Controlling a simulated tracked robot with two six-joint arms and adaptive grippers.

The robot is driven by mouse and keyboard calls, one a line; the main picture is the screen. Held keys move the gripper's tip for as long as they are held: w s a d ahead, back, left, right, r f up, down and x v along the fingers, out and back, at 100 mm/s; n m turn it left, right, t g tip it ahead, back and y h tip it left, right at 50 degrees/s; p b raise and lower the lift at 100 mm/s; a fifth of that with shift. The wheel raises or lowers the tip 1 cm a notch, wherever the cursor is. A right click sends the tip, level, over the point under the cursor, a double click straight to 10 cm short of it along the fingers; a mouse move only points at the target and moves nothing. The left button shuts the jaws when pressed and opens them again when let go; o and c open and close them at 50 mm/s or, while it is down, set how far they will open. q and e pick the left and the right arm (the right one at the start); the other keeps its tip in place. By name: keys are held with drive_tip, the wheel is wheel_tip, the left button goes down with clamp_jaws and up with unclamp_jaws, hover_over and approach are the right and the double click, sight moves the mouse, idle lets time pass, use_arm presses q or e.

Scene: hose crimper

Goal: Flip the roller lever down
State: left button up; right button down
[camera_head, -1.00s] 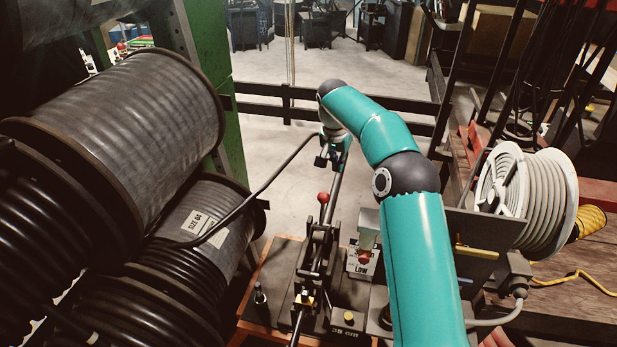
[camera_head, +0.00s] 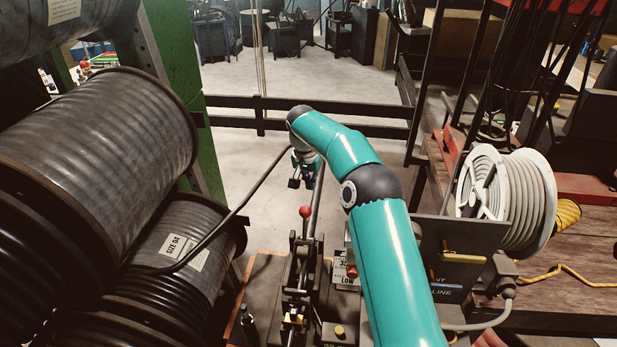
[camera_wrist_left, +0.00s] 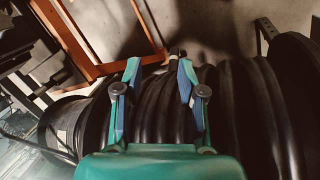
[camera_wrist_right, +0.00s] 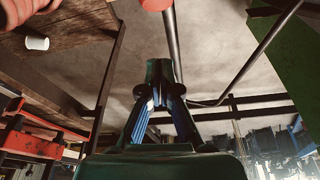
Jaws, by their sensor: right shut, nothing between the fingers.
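A lever with a red ball knob (camera_head: 305,211) stands upright on the dark crimping machine (camera_head: 292,300). I cannot tell from a label that it is the roller lever. My right gripper (camera_head: 304,180) hangs beyond and above the knob, apart from it in the picture. In the right wrist view the right gripper (camera_wrist_right: 160,72) has its fingertips together with nothing between them; a red knob (camera_wrist_right: 155,4) shows at the top edge. My left gripper (camera_wrist_left: 159,72) is open and empty in the left wrist view, over a black hose reel (camera_wrist_left: 240,105).
A black hose (camera_head: 247,197) runs from the left reels up towards my right gripper. Large reels (camera_head: 105,150) fill the left side. A white hose reel (camera_head: 525,200) stands right. My teal right arm covers part of the machine. Open floor (camera_head: 245,145) lies behind.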

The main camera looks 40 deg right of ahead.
drive_tip(key=s+b+x, duration=0.1)
drive_tip(key=b+x, duration=0.2)
drive_tip(key=x, duration=0.3)
drive_tip(key=a+b, duration=0.2)
drive_tip(key=b, duration=0.1)
drive_tip(key=s+a+r+b, duration=0.1)
drive_tip(key=shift+a+b, duration=0.3)
drive_tip(key=shift+a, duration=0.05)
